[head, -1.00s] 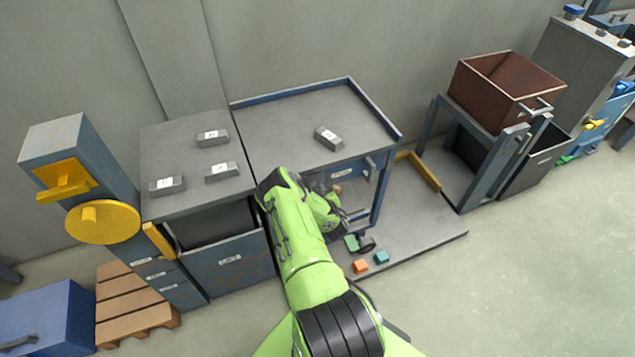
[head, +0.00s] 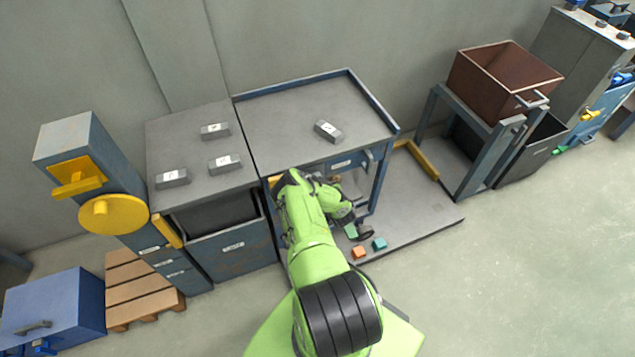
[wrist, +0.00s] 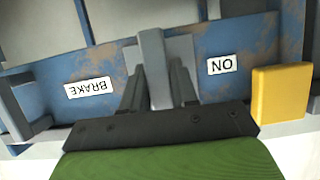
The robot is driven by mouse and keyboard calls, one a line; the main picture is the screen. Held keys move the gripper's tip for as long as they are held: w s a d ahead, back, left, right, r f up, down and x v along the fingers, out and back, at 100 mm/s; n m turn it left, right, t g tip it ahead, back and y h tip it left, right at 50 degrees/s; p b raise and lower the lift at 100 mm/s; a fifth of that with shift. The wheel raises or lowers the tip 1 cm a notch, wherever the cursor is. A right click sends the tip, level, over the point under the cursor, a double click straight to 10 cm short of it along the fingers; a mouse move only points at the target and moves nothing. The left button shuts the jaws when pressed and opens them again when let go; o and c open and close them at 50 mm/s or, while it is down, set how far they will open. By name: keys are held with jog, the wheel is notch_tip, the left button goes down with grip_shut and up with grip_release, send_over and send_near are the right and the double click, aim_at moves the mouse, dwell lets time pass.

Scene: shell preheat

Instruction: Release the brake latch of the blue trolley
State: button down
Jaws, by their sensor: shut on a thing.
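The blue trolley (head: 262,112) has a grey top with a raised blue rim and stands in the middle of the head view. In the wrist view its worn blue panel (wrist: 232,42) carries a BRAKE label (wrist: 88,87) and an ON label (wrist: 221,64), both upside down. A grey upright latch lever (wrist: 153,62) stands between the labels. My gripper (wrist: 158,88) is shut on this lever, with one dark finger on each side. In the head view my arm reaches under the tabletop's front, and the fingertips and lever are hidden there.
A yellow block (wrist: 281,92) sits right beside my gripper in the wrist view. Small orange (head: 359,252) and teal (head: 379,244) blocks lie on the low grey platform. A cabinet (head: 232,247) adjoins on the left. Open floor lies at the right front.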

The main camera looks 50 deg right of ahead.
jog(key=c, duration=1)
grip_release()
jog(key=shift+o, duration=0.2)
jog(key=p+v, duration=0.5)
jog(key=v, duration=1)
jog(key=shift+s+a+r+p, duration=0.2)
jog(key=shift+s+a+p, duration=0.05)
jog(key=shift+p, duration=0.15)
